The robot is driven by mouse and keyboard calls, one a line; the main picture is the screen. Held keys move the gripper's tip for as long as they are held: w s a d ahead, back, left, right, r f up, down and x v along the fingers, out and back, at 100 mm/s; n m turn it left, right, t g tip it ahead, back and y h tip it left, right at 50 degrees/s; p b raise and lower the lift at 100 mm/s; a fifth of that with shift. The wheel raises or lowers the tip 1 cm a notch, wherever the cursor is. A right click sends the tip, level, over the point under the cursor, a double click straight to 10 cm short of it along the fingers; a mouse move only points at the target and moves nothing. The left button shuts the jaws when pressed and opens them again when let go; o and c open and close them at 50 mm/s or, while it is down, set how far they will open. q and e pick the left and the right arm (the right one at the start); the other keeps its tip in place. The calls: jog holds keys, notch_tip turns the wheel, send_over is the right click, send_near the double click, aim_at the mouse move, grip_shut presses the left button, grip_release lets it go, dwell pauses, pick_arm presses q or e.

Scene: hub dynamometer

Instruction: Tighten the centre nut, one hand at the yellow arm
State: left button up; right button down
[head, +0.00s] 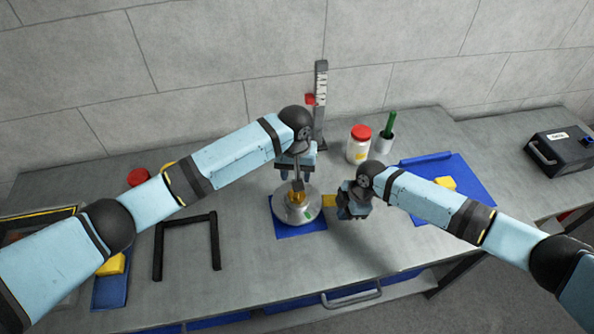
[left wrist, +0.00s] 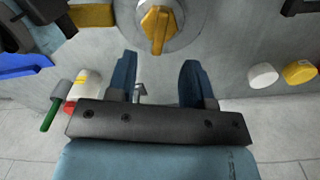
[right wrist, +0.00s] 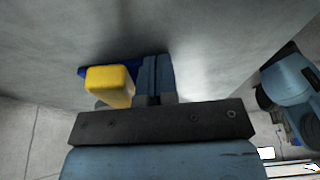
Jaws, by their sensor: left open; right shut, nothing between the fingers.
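The hub (head: 293,212) is a silver disc on a blue mat (head: 290,232) near the bench's middle. Its yellow centre nut (head: 297,195) is a winged knob, clear in the left wrist view (left wrist: 158,28). The yellow arm (head: 329,201) sticks out to the hub's right; its block-like end shows in the right wrist view (right wrist: 108,80). My left gripper (head: 297,176) is open and empty, just behind and above the nut. My right gripper (head: 352,214) is shut and empty, beside the yellow arm's end. I cannot tell whether they touch.
A red-lidded jar (head: 358,146), a cup with a green stick (head: 384,140) and an upright scale (head: 320,95) stand behind. A black frame (head: 186,243) lies left; a blue mat with a yellow block (head: 446,183) lies right. The bench in front of the hub is clear.

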pick_arm(q)
jog(key=shift+f, duration=0.15)
pick_arm(e)
jog(key=shift+a, duration=0.1)
pick_arm(q)
jog(key=shift+f, duration=3.25)
grip_shut()
jog(key=m, duration=1.3)
jog(key=shift+m, duration=0.3)
pick_arm(e)
jog(key=shift+w, duration=0.1)
